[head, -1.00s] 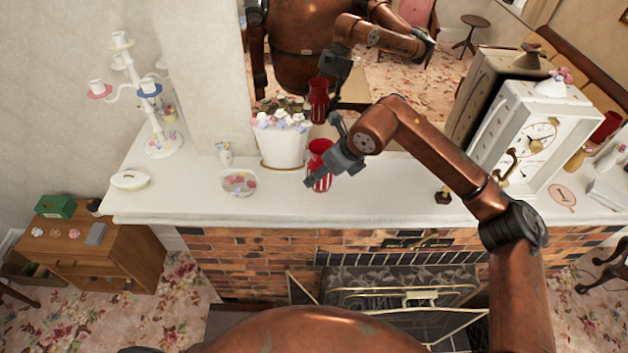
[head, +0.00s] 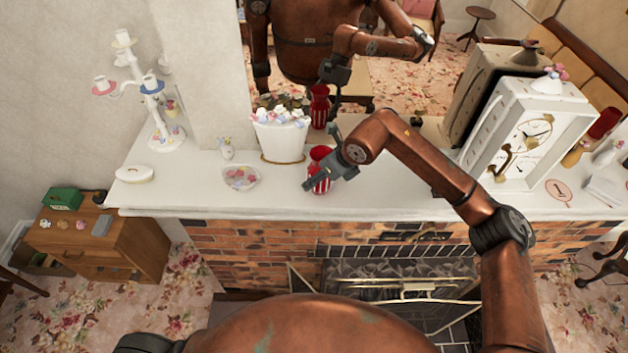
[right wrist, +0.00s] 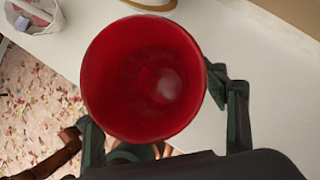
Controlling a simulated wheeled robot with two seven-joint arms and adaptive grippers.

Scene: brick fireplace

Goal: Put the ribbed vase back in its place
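The ribbed vase (head: 320,184) is red with pale stripes, upright over the mantel shelf (head: 400,192), just right of the white flower pot. My right gripper (head: 312,184) is closed around it, with its fingers across the vase's side. In the right wrist view the vase's round open mouth (right wrist: 145,80) fills the middle, with one dark finger on each side. I cannot tell whether its base touches the shelf. The mirror behind shows its reflection. My left gripper is not in view.
The white flower pot (head: 280,140) stands close by on the left, with a floral dish (head: 241,178) further left. A candelabra (head: 150,100) is at the far left. A white clock (head: 525,135) stands right. The shelf between vase and clock is mostly clear.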

